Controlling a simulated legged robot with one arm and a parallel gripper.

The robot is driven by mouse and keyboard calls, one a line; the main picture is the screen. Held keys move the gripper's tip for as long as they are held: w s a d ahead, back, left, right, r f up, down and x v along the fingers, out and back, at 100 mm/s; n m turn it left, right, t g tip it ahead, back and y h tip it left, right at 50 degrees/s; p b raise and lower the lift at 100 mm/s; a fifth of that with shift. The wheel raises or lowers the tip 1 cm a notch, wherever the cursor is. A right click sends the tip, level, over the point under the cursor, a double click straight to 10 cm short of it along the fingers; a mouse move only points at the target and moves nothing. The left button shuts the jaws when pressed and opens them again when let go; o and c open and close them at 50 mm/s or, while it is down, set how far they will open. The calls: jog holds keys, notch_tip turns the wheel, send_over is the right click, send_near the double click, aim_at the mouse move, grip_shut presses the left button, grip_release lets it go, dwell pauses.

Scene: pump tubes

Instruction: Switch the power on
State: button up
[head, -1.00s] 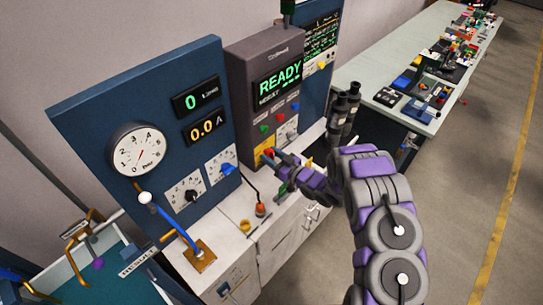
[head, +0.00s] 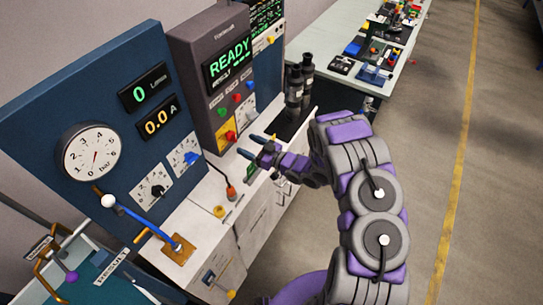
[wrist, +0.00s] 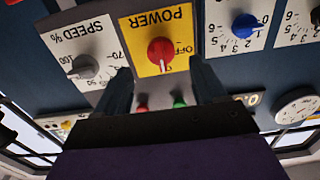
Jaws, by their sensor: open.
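The power switch is a red rotary knob (wrist: 160,51) on a yellow plate marked POWER and OFF (wrist: 176,22), upside down in the wrist view. A pale mark on the knob faces down in that picture, away from OFF; its exact setting is hard to read. In the head view the red knob (head: 231,136) sits on the lower left of the dark console (head: 200,60). My gripper (head: 252,147) is open and empty, to the right of and below the knob, apart from it. In the wrist view its fingers (wrist: 162,82) flank the knob's line.
A speed dial (wrist: 85,66) and a blue knob (wrist: 244,26) flank the power plate. Green and red buttons sit close by. The console screen reads READY (head: 229,61). A white bench (head: 205,215) with a levered valve lies below. Black cylinders (head: 299,85) stand behind my gripper.

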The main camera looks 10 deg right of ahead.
jog(key=v, duration=1)
jog(key=shift+d, duration=0.1)
